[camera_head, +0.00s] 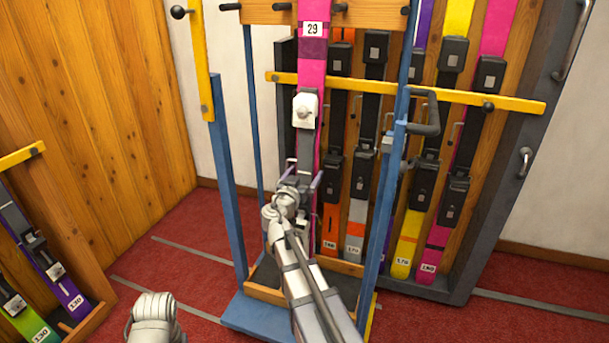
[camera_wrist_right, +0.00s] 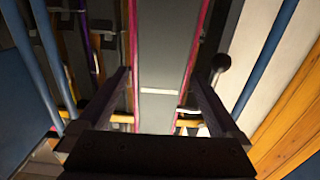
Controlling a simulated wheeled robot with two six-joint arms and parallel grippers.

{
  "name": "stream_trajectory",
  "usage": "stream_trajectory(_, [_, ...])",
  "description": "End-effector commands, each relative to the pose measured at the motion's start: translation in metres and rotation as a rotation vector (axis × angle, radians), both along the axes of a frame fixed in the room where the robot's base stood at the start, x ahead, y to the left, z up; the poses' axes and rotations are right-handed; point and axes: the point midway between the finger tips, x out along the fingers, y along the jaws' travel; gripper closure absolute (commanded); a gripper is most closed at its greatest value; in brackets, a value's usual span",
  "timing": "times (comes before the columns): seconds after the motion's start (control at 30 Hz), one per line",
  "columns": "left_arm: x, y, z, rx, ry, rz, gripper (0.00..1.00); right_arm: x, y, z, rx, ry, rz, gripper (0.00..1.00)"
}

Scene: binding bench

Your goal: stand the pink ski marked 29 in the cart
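My right gripper (camera_head: 303,180) is at the ski below the binding, one finger on each side. In the right wrist view the ski (camera_wrist_right: 165,50) runs between the fingers (camera_wrist_right: 159,75), with a slight gap at the left finger; the gripper looks open around it. My left gripper is out of view.
A grey-framed wooden rack (camera_head: 483,225) with several skis stands close behind and right of the cart. A low wooden rack (camera_head: 95,318) with a purple and a green ski is at the left. Red floor between it and the cart is clear.

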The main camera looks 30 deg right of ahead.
Motion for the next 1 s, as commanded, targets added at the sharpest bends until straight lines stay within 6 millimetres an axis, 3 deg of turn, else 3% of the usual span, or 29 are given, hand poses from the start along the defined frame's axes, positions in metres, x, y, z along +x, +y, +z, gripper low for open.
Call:
stream_trajectory(0.57, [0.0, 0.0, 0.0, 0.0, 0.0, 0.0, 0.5, 0.0, 0.0, -0.001, 0.002, -0.001, 0.0, 0.0])
stream_trajectory(1.0, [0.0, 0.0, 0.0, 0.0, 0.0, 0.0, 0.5, -0.014, 0.015, 0.0, 0.002, -0.001, 0.0, 0.0])
